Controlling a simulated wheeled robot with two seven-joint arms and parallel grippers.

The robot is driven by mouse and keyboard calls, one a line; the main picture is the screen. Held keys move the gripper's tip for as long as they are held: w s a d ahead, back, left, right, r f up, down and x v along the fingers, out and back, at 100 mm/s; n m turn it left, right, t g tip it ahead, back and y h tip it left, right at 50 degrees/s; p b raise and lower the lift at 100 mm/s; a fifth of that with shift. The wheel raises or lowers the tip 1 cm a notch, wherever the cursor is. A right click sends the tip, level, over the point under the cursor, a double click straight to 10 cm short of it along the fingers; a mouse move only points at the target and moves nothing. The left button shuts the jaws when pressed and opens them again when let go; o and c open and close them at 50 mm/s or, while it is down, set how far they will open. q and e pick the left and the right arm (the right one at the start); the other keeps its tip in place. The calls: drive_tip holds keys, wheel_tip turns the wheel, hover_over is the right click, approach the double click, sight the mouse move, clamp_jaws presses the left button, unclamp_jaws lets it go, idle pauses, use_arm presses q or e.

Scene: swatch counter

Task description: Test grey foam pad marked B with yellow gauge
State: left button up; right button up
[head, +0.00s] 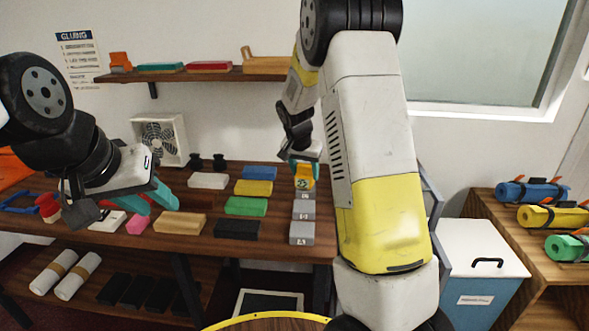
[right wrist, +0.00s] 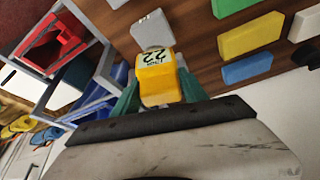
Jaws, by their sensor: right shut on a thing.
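My right gripper (head: 303,168) is shut on the yellow gauge (head: 304,183), at the far end of a column of grey foam pads. The right wrist view shows the gauge (right wrist: 157,80) between the teal fingers of my right gripper (right wrist: 158,92), with black figures like "22" on it. A grey pad (right wrist: 153,30) lies just beyond its tip; I cannot tell whether they touch. In the head view the column has a far pad (head: 304,195), a middle pad (head: 302,211) and a near pad (head: 301,233). Their marks are too small to read surely. My left gripper (head: 151,201) is open and empty.
Left of the grey pads lie yellow (head: 258,173), blue (head: 254,188), green (head: 246,206) and black (head: 237,229) blocks. A tan block (head: 180,223) and a pink block (head: 138,224) lie near my left gripper. A fan (head: 160,139) stands behind.

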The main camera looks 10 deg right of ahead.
sight(305, 191)
drive_tip(key=shift+f, duration=3)
drive_tip(key=shift+f, duration=0.6)
drive_tip(key=shift+r, duration=3.55)
